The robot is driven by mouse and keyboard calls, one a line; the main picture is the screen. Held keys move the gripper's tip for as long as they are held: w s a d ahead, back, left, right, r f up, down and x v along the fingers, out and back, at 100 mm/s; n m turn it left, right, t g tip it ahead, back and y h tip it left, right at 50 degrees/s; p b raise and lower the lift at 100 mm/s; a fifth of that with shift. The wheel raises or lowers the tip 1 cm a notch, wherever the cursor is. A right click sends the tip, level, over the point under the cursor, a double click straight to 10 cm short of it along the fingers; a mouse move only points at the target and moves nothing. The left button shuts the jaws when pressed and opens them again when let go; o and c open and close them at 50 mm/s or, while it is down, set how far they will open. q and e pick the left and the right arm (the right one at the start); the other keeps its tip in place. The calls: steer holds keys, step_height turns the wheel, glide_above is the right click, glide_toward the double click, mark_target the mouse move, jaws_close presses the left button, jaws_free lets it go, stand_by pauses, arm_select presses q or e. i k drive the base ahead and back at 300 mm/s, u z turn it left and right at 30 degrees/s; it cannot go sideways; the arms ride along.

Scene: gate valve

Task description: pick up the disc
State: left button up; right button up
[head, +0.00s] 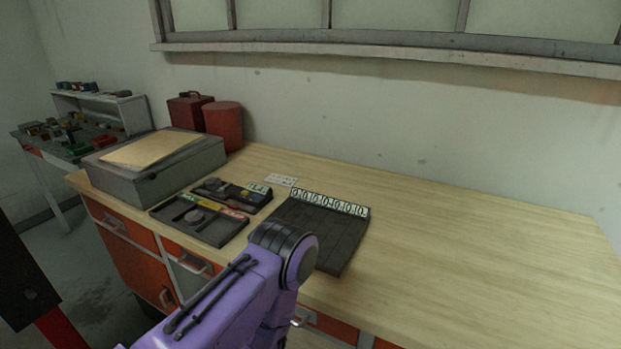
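A small grey round piece that looks like the disc (194,216) lies in the dark front tray (215,234) on the workbench. A second dark rounded piece (213,183) lies in the tray just behind, and it is too small to identify. A purple arm of mine rises from the bottom edge, and its dark joint is in front of the bench edge, right of the front tray. Neither gripper shows in the head view.
A dark slotted board (315,231) with a row of ring marks lies right of the trays. A grey case (155,170) and red containers (224,123) stand at the back left. The wooden bench top (460,245) is clear on the right. Drawers line the bench front.

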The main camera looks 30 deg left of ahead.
mark_target(212, 184)
steer(key=z, duration=1.65)
steer(key=k, duration=1.05)
steer(key=u, duration=1.95)
